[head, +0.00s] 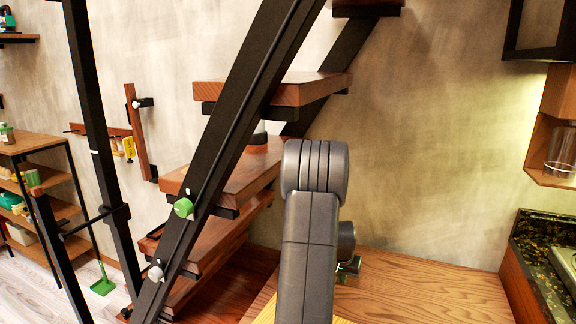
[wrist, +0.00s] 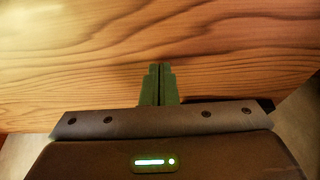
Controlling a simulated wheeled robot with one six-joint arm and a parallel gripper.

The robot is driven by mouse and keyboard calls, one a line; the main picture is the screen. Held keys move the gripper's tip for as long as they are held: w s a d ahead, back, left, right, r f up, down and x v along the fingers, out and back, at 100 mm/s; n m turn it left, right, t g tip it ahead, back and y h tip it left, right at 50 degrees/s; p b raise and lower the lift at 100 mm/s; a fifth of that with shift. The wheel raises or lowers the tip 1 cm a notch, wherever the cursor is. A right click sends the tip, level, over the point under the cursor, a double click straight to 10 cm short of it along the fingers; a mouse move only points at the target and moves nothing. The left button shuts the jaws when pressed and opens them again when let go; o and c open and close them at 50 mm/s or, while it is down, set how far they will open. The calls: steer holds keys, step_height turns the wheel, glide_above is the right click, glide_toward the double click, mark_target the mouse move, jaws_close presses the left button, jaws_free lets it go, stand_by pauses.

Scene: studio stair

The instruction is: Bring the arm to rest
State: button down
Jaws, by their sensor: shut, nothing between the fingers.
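My arm rises in the middle of the head view and bends over at its top. My gripper (wrist: 160,70) points at a wooden surface in the wrist view, its two green fingers together with nothing between them. In the head view only a small part of the gripper (head: 349,268) shows to the right of my arm, above the wooden top (head: 425,288). The gap between fingertips and wood cannot be judged exactly.
A staircase with wooden treads (head: 300,90) and a black sloping beam (head: 235,130) stands close on the left. A dark stone counter (head: 545,265) is at the right, with a glass (head: 561,152) in a wall shelf above. A shelf unit (head: 40,145) stands far left.

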steer(key=shift+w+d+r, duration=0.1)
steer(key=shift+w+d, duration=0.2)
steer(key=shift+w, duration=0.35)
steer(key=v, duration=1)
steer(key=shift+s, duration=0.2)
steer(key=shift+a, duration=0.15)
